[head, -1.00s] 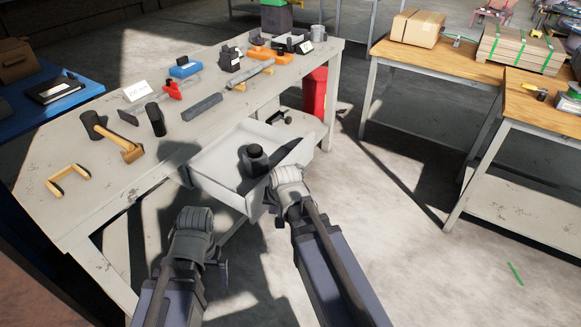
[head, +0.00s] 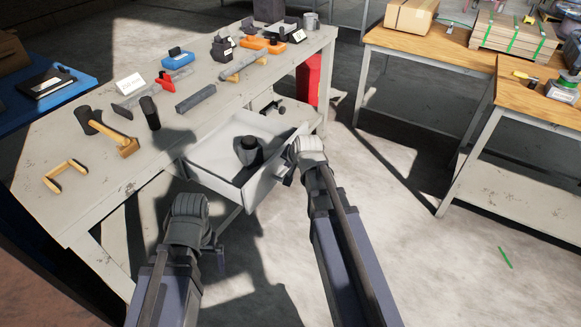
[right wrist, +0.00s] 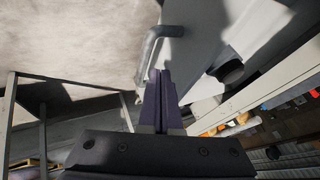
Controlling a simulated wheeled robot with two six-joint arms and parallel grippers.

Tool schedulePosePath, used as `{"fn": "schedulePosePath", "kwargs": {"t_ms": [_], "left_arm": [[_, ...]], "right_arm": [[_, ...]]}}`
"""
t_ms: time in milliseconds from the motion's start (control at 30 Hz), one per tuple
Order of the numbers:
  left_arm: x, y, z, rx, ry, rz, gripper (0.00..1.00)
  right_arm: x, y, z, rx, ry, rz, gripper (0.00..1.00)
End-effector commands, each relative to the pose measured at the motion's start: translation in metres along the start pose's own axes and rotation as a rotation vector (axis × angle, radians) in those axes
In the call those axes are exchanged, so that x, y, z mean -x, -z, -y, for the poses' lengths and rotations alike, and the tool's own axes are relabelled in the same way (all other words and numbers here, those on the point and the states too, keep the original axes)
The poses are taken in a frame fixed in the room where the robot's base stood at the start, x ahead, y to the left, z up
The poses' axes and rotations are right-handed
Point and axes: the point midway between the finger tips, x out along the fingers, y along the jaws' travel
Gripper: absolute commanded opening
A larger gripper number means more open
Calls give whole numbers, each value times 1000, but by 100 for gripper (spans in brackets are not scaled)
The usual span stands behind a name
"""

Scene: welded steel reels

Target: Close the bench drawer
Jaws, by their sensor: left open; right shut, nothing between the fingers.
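The bench drawer (head: 215,181) stands pulled out from under the grey workbench (head: 60,205). A dark rounded object (head: 249,153) sits inside it and also shows in the right wrist view (right wrist: 231,71). My right gripper (head: 287,175) is shut and empty, at the outer side of the drawer front. In the right wrist view its fingers (right wrist: 158,82) point at the drawer front (right wrist: 186,55), close to the bar handle (right wrist: 150,48); I cannot tell whether they touch. My left gripper (head: 220,252) is open and empty, low in front of the bench and apart from the drawer.
A red container (head: 311,78) stands behind the drawer. Wooden-topped tables (head: 440,50) stand at the right.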

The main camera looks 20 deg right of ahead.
Motion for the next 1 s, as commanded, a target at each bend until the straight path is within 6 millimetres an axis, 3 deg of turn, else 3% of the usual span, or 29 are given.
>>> {"fn": "schedulePosePath", "kwargs": {"t_ms": [33, 100, 333, 833, 1000], "left_arm": [[-14, 1, -1, 0, 0, 0, 99], [-23, 1, -2, 0, 0, 0, 99], [-48, 3, -5, 0, 0, 0, 99], [-51, 3, -5, 0, 0, 0, 99], [-51, 3, -5, 0, 0, 0, 99]], "right_arm": [[-16, -2, -2, 1, 0, 0, 0], [-28, -2, -2, 1, 0, 0, 0], [-59, -1, -1, 1, 0, 0, 0], [-64, 0, 1, 1, 0, 0, 0], [-70, 1, 12, 1, 1, 1, 0]]}}
